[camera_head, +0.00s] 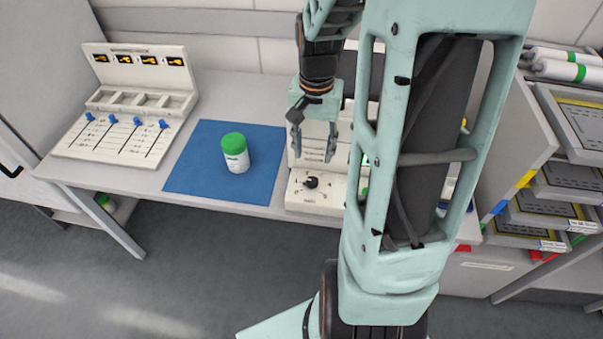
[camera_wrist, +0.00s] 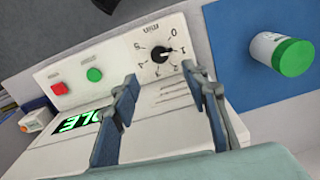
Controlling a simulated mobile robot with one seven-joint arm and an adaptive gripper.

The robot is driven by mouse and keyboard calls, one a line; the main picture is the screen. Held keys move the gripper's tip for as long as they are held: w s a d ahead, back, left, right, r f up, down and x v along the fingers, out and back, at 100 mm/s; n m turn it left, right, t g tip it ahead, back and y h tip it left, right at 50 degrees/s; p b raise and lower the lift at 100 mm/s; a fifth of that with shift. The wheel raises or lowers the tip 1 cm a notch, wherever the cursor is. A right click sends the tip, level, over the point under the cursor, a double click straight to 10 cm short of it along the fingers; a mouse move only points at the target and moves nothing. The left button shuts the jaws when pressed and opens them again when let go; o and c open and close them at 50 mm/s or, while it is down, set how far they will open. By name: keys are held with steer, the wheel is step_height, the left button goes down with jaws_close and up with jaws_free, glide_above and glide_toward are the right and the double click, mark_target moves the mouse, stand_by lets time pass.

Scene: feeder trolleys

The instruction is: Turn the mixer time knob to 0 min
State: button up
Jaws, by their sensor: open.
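The mixer is a white machine (camera_head: 300,205) at the right of the bench, partly hidden by my arm. Its black time knob (camera_head: 311,182) is on the low front panel. In the wrist view the knob (camera_wrist: 159,54) sits in a dial marked "min", with 0 at its upper right. The pointer seems to face right in that view, below the 0; the exact mark is too small to tell. My gripper (camera_head: 314,150) is open and empty, above and behind the knob in the head view. In the wrist view its fingertips (camera_wrist: 159,76) are apart, short of the knob and not touching it.
Red (camera_wrist: 60,89) and green (camera_wrist: 94,74) buttons and a green-lit display (camera_wrist: 85,122) are beside the dial. A green-lidded jar (camera_head: 235,153) stands on a blue mat (camera_head: 190,180). A slider board (camera_head: 70,145) is at left, a drawer rack (camera_head: 530,130) at right.

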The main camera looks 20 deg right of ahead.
mark_target(312, 181)
step_height(312, 181, down, 10)
steer(key=shift+f+b, duration=0.25)
steer(key=shift+b, duration=0.2)
jaws_close()
steer(key=shift+n, duration=0.5)
stand_by(0.5)
steer(key=n+p, duration=0.1)
steer(key=n, duration=0.2)
steer(key=shift+r, duration=0.1)
steer(key=shift+n+p, duration=0.35)
steer(key=shift+n, duration=1.45)
